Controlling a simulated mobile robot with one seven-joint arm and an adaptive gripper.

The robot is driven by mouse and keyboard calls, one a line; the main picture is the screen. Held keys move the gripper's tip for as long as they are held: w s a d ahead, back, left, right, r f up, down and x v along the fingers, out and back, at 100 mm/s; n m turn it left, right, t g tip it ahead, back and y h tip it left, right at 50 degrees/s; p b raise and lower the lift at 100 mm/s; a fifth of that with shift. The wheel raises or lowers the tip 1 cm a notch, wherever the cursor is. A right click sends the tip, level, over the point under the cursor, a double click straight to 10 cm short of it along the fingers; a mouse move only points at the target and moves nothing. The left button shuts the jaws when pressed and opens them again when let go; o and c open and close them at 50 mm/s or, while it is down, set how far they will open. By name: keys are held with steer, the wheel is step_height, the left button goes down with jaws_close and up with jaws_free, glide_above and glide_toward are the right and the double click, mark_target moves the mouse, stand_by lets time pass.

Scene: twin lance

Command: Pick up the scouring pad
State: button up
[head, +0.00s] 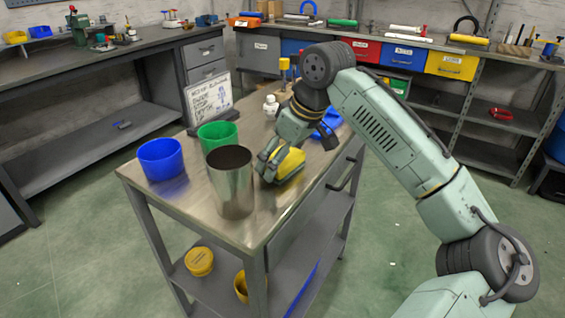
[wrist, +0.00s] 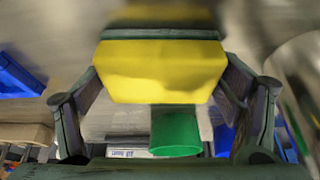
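The scouring pad (head: 289,166) is a thick yellow block on the right part of the cart top in the head view. In the wrist view the pad (wrist: 160,72) fills the upper middle, with a dark green layer along its top edge. My gripper (head: 274,166) reaches down over it. In the wrist view the gripper's fingers (wrist: 163,85) meet the pad's left and right sides, so it is shut on the pad. The pad's underside is hidden, and I cannot tell whether it touches the cart top.
On the cart top (head: 262,222), a metal cup (head: 230,185) stands close left of my gripper. A green cup (head: 217,135) and a blue cup (head: 161,160) stand beyond. A white figure (head: 270,105) and a sign board (head: 209,100) stand at the back. The front right corner is clear.

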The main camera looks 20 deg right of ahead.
steer(key=c, duration=0.5)
step_height(320, 180, up, 10)
steer(key=shift+r, duration=0.1)
steer(key=o, duration=0.4)
steer(key=c, duration=0.5)
